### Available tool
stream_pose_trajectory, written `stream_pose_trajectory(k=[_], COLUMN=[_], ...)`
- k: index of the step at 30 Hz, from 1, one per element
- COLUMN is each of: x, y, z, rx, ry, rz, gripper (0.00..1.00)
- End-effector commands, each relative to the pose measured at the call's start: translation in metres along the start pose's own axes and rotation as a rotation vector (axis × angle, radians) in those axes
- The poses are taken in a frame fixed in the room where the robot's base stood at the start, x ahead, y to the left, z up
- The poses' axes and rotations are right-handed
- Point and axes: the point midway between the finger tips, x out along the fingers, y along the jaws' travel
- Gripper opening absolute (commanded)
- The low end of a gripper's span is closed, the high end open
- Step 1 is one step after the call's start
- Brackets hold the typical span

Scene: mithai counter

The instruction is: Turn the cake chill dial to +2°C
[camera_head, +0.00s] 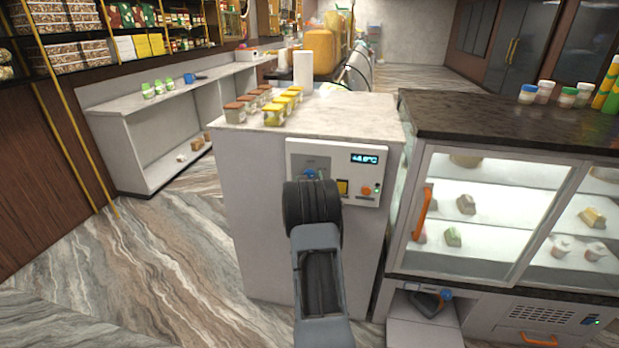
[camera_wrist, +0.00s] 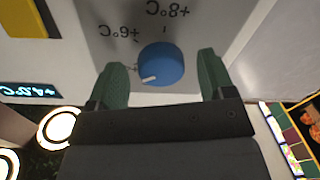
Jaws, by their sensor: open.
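The blue cake chill dial (camera_wrist: 161,64) is on a pale control panel, seen upside down in the wrist view. Its white pointer mark faces lower left, away from the +6°C and +8°C labels printed above it. My gripper (camera_wrist: 161,75) is open, one green finger on each side of the dial, with visible gaps to both. In the head view the dial (camera_head: 309,174) shows just above my dark wrist, which hides the lower left of the panel (camera_head: 330,162). The lit display (camera_head: 365,159) seems to start with +4; its last digit is unclear.
A yellow square button (camera_head: 342,187) and an orange-red knob (camera_head: 366,189) sit right of the dial. Several yellow-lidded tubs (camera_head: 274,116) stand on the counter above. A glass display case (camera_head: 480,215) with an orange handle (camera_head: 422,213) is close on the right. Floor at left is clear.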

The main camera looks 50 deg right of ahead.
Motion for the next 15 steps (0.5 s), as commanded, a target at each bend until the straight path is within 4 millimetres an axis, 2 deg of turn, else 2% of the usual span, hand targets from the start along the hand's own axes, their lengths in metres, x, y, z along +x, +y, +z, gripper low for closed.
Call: stream_pose_trajectory(k=[6, 15], x=[0.0105, 0.0115], y=[0.0002, -0.0001], z=[0.0, 0.0003], rx=[0.0, 0.0], ry=[0.0, 0.0], rz=[0.0, -0.001], gripper=[0.75, 0.75])
